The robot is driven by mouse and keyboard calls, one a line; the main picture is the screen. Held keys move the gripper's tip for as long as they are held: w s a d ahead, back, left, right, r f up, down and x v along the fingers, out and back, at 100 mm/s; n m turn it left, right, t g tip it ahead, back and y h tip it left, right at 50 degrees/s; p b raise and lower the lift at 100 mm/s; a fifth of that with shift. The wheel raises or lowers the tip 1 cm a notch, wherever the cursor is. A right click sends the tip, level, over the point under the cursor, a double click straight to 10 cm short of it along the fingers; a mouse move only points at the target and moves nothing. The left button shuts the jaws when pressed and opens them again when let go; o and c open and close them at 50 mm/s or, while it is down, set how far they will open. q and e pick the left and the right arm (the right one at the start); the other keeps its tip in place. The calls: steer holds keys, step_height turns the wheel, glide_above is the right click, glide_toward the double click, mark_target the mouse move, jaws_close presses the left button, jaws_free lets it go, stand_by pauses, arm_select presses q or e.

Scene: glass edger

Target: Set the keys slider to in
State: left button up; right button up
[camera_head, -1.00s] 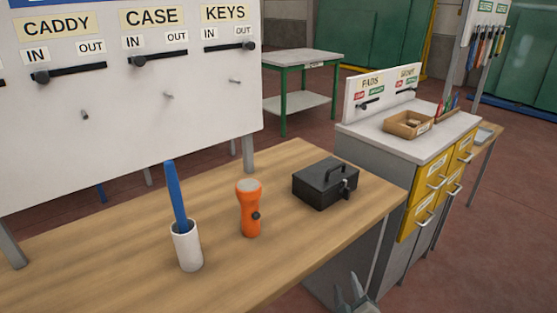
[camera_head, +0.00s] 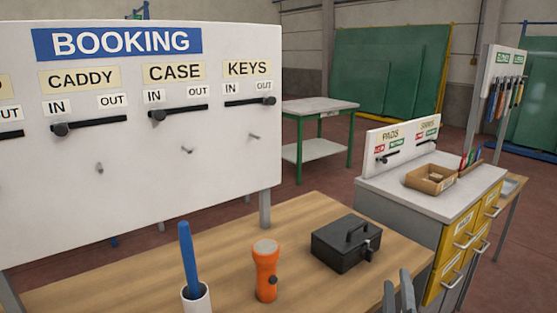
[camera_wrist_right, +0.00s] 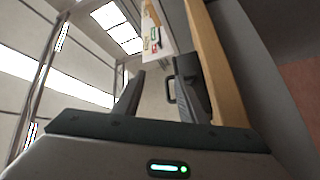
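The KEYS slider (camera_head: 250,102) is a black horizontal track on the white booking board (camera_head: 150,190). Its dark round knob (camera_head: 269,101) sits at the right end, below the OUT label (camera_head: 262,86). The IN label (camera_head: 232,88) is above the left part of the track. My right gripper (camera_head: 399,292) shows at the bottom edge, well below and right of the slider, in front of the black box. In the right wrist view my right gripper (camera_wrist_right: 158,92) has its fingers apart with nothing held between them. My left gripper is out of view.
The wooden table (camera_head: 215,240) below the board holds a black box (camera_head: 346,243), an orange flashlight (camera_head: 265,270) and a white cup (camera_head: 197,300) with a blue stick. The CASE knob (camera_head: 158,115) and CADDY knob (camera_head: 61,129) are at their left ends. A drawer cabinet (camera_head: 440,200) stands right.

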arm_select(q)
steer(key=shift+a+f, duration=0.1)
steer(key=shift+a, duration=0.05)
arm_select(e)
steer(key=w+a+r+n+y, duration=0.5)
steer(key=a+r+n+y, duration=0.1)
steer(key=r+n, duration=0.4)
steer(key=w+a+r+n+y, duration=0.5)
steer(key=r+n, duration=0.5)
steer(key=n, duration=0.2)
steer(key=w+a+r+n+g+y, duration=0.1)
steer(key=w+a+r+n+y, duration=0.4)
steer(key=r+n, duration=0.6)
steer(key=a+n+y, duration=0.1)
steer(key=a+y, duration=0.1)
steer(key=shift+w+a+y, duration=0.15)
steer(key=shift+a+y, duration=0.2)
steer(key=shift+y, duration=0.05)
steer(key=shift+a+r, duration=0.1)
